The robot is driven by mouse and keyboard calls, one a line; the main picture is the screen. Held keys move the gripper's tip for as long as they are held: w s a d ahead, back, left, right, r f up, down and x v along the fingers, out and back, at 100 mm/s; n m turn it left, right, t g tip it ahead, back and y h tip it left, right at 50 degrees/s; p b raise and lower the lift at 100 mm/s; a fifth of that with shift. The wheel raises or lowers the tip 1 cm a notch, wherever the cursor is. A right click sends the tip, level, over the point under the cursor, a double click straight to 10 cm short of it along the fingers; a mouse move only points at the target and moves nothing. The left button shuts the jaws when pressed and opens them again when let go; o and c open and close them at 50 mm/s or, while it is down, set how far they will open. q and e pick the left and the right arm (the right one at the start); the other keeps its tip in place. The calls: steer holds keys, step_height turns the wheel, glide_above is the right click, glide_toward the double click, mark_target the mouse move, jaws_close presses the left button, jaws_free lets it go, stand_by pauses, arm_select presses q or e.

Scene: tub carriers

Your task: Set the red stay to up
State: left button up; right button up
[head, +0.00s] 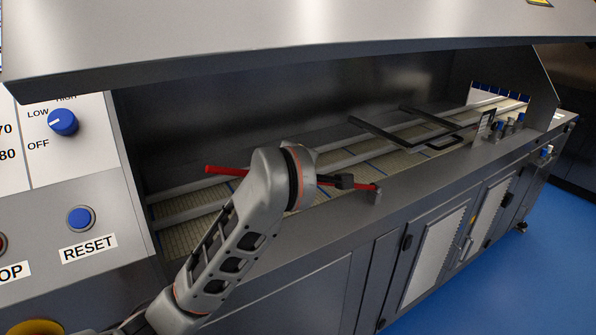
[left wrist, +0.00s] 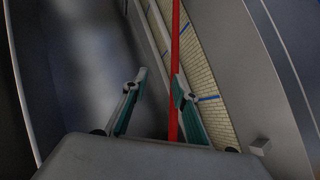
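The red stay (head: 222,170) is a thin red bar lying low across the tub opening, its right end by a small grey block (head: 375,196) on the front rim. My left arm hides its middle part. In the left wrist view the red stay (left wrist: 175,40) runs down the picture to the inner side of the right finger. My left gripper (head: 342,181) is near the stay's right end; in the left wrist view its fingers (left wrist: 160,80) are apart, the stay close to the right one. Whether they touch cannot be told. My right gripper is not in view.
Two dark bars (head: 380,135) lie across the tub farther right. A grey hood (head: 300,50) overhangs the tub. A control panel with a blue knob (head: 63,122) and blue reset button (head: 80,218) stands at left. Blue floor (head: 500,280) is clear at right.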

arm_select(q)
steer(key=shift+v, duration=1.95)
steer(key=shift+s+f, duration=0.1)
steer(key=shift+f, duration=0.05)
